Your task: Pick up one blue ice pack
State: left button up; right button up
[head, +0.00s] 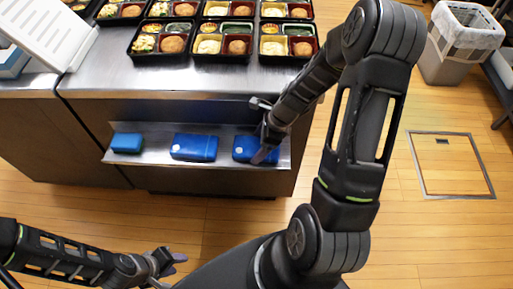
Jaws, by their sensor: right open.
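Three blue ice packs lie in a row on a low metal shelf (225,153) at the counter's front. The left ice pack (127,142) is the smallest in view, the middle ice pack (194,147) has a pale round spot, and the right ice pack (243,147) is partly covered by my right gripper. My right gripper (262,130) is open and reaches down at the right ice pack; I cannot tell whether it touches it. My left gripper (172,264) is low at the bottom left, away from the shelf and with nothing visible in it; its opening is unclear.
Several black bento trays (160,55) with food stand on the metal counter (130,80) above the shelf. A white slanted rack (50,30) is at the top left. A grey bin (445,60) stands at the right. The wooden floor before the shelf is clear.

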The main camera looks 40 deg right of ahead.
jog(key=shift+c, duration=0.2)
jog(key=c, duration=1.3)
jog(key=shift+r, duration=0.15)
jog(key=shift+r+p, duration=2.55)
jog(key=shift+r, duration=11.35)
